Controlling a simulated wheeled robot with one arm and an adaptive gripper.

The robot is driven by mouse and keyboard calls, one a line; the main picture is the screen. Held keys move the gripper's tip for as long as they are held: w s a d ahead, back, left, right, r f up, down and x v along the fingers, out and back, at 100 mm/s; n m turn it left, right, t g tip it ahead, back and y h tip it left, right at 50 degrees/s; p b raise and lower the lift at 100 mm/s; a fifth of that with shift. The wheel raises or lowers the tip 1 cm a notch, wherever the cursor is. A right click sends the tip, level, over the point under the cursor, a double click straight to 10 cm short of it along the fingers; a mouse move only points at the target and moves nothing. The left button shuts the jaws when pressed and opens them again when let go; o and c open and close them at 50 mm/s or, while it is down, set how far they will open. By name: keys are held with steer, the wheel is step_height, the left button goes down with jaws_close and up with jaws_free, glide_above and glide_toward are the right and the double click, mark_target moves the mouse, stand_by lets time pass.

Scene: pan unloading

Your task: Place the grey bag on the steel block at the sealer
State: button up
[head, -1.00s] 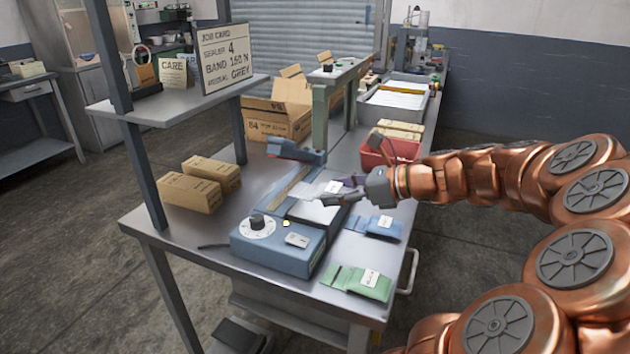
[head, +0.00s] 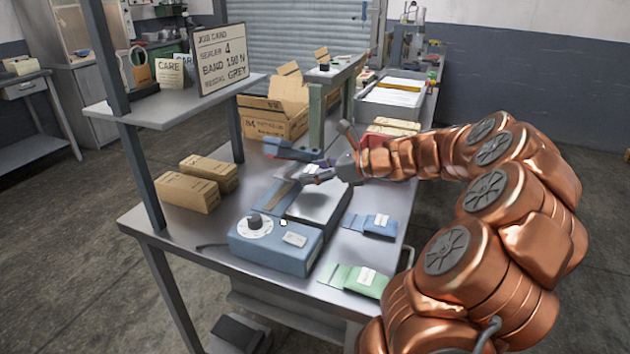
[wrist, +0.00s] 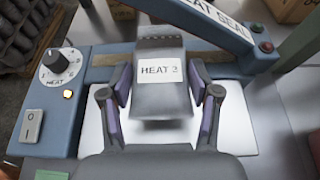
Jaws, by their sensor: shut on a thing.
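The grey bag, with a white "HEAT 2" label, fills the middle of the wrist view (wrist: 160,100). My gripper (wrist: 160,78) is shut on its two sides with purple-padded fingers. In the wrist view the bag's far end overlaps the tan strip of the blue sealer (wrist: 62,105) and points toward its raised arm. The steel block (wrist: 235,125) shows on both sides beneath the bag. It also shows in the head view (head: 325,205), below and in front of my gripper (head: 318,175). I cannot tell whether the bag touches the block. In the head view the bag is mostly hidden.
A blue bag (head: 372,224) and a green bag (head: 355,278) lie right of the sealer. Brown boxes (head: 190,190) stand left. A red bin (head: 375,142) is partly behind my arm. The job card (head: 221,58) stands on the shelf.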

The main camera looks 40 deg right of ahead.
mark_target(315, 192)
steer(key=shift+f, duration=1.3)
steer(key=shift+f, duration=0.45)
steer(key=o, duration=1.2)
